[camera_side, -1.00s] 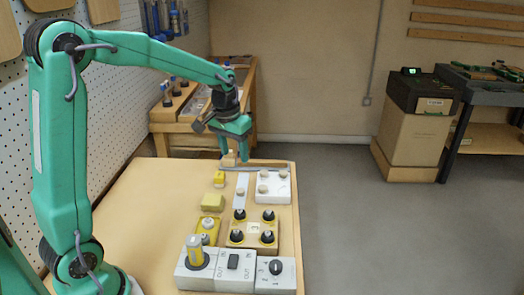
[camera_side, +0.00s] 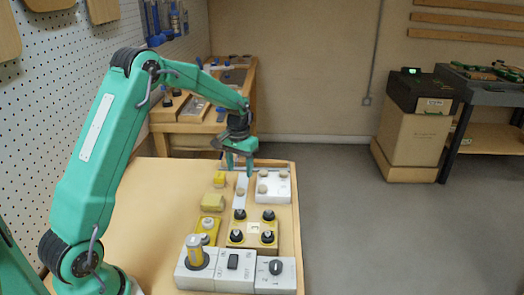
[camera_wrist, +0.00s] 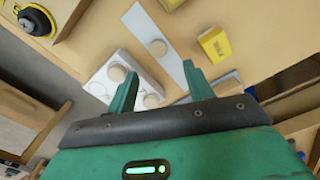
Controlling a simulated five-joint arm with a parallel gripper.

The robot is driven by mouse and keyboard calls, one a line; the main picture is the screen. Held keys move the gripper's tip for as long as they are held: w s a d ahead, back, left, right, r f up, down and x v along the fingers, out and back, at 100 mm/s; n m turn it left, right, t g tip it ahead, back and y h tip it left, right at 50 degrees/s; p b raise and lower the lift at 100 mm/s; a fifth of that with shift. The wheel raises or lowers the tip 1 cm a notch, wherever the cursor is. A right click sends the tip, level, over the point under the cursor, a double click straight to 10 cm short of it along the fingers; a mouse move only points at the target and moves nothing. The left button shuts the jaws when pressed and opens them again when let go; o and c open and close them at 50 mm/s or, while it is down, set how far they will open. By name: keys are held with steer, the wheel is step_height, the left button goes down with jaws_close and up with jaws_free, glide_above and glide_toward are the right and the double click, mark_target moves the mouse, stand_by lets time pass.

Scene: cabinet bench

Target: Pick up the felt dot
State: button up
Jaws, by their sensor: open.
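Small beige round dots sit on two white pieces. One dot (camera_side: 240,192) lies on a narrow white strip (camera_side: 243,181); the wrist view shows this dot (camera_wrist: 158,47) too. Several others, such as this one (camera_side: 283,174), sit on a white block (camera_side: 274,195) to the right. I cannot tell by texture which is felt. My gripper (camera_side: 239,171) is open and empty, pointing down over the far end of the strip. In the wrist view its fingers (camera_wrist: 160,75) straddle the strip's near end, apart from the strip dot; the left finger hides part of the white block.
Yellow blocks (camera_side: 212,202) stand left of the strip. A board with black knobs (camera_side: 252,240) and grey switch boxes (camera_side: 234,278) stand nearer the camera. The bench's left part (camera_side: 150,200) is clear; its right edge is close to the white block.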

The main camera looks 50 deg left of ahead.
mark_target(241, 190)
steer(key=shift+f, duration=1.15)
steer(key=shift+f, duration=0.1)
steer(key=shift+s+d+f, duration=0.1)
steer(key=shift+f, duration=1.15)
steer(key=shift+s+d+f, duration=0.1)
steer(key=shift+f, duration=1.15)
steer(key=c, duration=1.1)
